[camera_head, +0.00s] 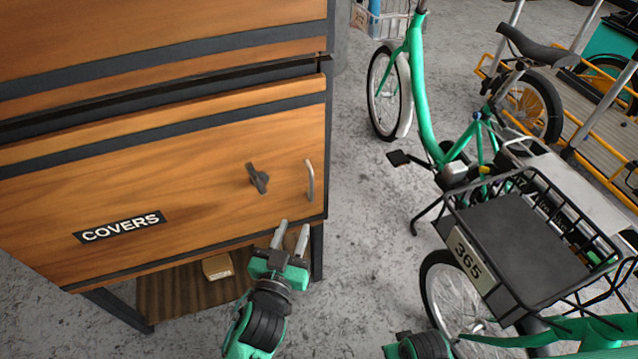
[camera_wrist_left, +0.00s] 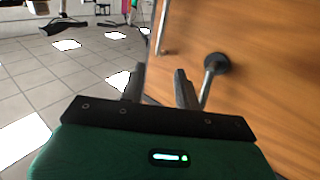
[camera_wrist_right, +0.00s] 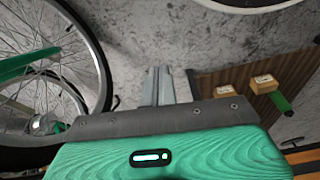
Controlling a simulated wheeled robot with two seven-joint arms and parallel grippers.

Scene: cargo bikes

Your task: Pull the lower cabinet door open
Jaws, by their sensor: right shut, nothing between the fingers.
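The lower cabinet door (camera_head: 190,190) is a wooden front with a COVERS label; I cannot tell whether it is fully closed. A silver bar handle (camera_head: 310,181) stands upright near its right edge, with a dark turn latch (camera_head: 258,179) to its left. My left gripper (camera_head: 293,230) is open and empty at the door's lower right corner, below the handle. In the left wrist view the latch (camera_wrist_left: 213,70) is just right of the fingers (camera_wrist_left: 160,85), and the handle (camera_wrist_left: 163,32) is beyond them. My right gripper shows its shut fingers (camera_wrist_right: 158,85), empty, in the right wrist view.
Under the cabinet is a wooden shelf (camera_head: 180,292) with a small box (camera_head: 217,267). A green bike with a black front rack (camera_head: 525,250) stands to the right. Grey floor (camera_head: 365,240) is free between cabinet and bike. Yellow-framed bikes stand at the far right.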

